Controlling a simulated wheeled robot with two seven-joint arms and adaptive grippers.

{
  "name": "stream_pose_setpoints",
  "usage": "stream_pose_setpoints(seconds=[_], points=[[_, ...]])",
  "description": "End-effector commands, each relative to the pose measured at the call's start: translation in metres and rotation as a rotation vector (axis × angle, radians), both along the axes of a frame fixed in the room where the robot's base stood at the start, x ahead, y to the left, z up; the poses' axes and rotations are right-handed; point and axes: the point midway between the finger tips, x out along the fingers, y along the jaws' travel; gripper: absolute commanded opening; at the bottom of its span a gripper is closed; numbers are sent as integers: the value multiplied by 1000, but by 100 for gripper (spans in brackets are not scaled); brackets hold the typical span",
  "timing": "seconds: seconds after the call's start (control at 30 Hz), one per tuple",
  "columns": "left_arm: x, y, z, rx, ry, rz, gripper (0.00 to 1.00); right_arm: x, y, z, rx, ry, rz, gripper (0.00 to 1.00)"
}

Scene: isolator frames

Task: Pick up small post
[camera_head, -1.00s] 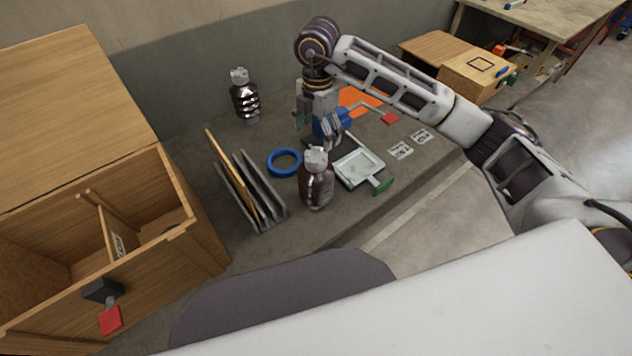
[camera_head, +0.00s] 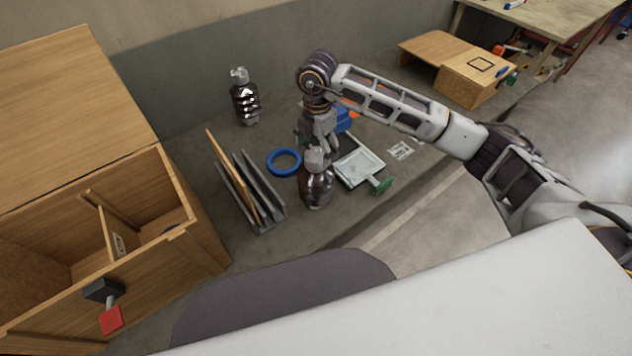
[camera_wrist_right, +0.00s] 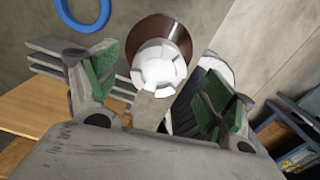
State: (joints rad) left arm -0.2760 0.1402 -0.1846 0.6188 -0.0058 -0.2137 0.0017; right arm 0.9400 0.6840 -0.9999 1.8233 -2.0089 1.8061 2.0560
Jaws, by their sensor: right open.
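My right gripper (camera_head: 318,142) is open, pointing down just above the nearer dark bottle (camera_head: 316,188) with a pale cap. In the right wrist view my right gripper (camera_wrist_right: 162,88) has its green pads spread apart, and the bottle's white cap (camera_wrist_right: 160,66) shows between them. The pads look apart from the cap. I cannot tell which thing is the small post; no post stands out clearly. A blue object (camera_head: 343,120) behind the gripper is partly hidden by my arm. My left gripper is not in view.
A blue ring (camera_head: 284,150) and a rack of upright plates (camera_head: 262,190) lie left of the bottle. A white tray (camera_head: 350,166) with a green handle is close on its right. Another bottle (camera_head: 245,105) stands further back. An open wooden cabinet (camera_head: 190,235) fills the left.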

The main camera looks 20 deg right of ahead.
Motion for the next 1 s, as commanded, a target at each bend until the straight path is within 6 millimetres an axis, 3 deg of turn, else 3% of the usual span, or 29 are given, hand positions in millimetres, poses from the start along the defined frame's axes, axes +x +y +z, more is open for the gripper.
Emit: stream_pose_setpoints(seconds=[0.47,1.0], points=[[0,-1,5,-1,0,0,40,0,3,-45,1,0,1,83],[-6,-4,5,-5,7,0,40,0,3,-48,1,0,1,82]])
